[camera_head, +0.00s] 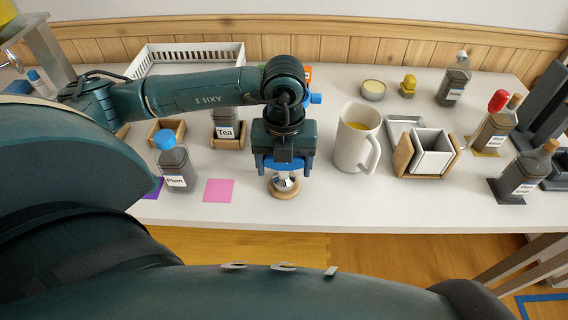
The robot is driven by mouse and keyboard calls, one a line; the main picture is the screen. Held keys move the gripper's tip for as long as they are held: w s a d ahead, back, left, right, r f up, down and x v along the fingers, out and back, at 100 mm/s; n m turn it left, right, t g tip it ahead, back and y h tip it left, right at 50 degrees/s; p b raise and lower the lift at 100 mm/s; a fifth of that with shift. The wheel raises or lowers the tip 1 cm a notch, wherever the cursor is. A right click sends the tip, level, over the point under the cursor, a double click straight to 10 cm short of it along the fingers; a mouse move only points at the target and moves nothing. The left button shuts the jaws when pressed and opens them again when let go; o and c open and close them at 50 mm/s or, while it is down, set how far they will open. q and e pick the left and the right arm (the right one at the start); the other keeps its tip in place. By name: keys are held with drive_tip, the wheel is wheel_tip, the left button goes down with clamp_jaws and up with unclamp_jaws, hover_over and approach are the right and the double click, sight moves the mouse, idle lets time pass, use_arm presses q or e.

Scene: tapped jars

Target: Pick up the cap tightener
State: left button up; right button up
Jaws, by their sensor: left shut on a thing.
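The cap tightener (285,182) is a small silvery, cone-like tool at the front middle of the table. It sits at a round wooden stand (283,194). I cannot tell whether it touches the stand or is just above it. My left gripper (284,166) points straight down over it, with blue fingers shut on its upper part. The gripper hides the top of the tool. My right gripper is not in view.
Left of the gripper are a pink square (218,190), the blue-capped Plum jar (178,169) and the Tea jar (226,121). A white mug (355,143) stands close on the right. A wooden holder with a white bin (431,152) and several bottles stand farther right.

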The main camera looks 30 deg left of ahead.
use_arm(q)
wheel_tip(320, 180, up, 10)
idle(0.5)
drive_tip(key=o, duration=0.5)
drive_tip(key=c, duration=0.9)
